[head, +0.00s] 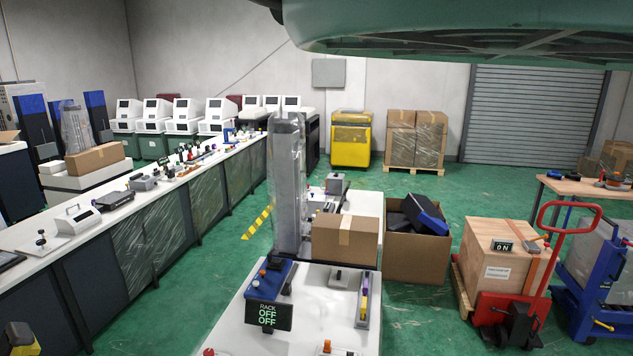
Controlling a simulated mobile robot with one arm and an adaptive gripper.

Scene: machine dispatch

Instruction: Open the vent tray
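I cannot pick out the vent tray for certain in the head view. A white bench (235,318) in the front middle carries a blue device with a black display (268,315) reading "RACK OFF OFF". A narrow grey unit with a purple and yellow strip (363,300) stands at the bench's right side, and a small grey fixture (339,278) sits between them. My gripper is not in view, so its state does not show.
A closed cardboard box (344,238) and a wrapped grey column (288,185) stand behind the bench's front part. An open carton (415,258) and a red pallet truck (510,312) stand to the right. A long counter (150,225) runs along the left, with green floor between.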

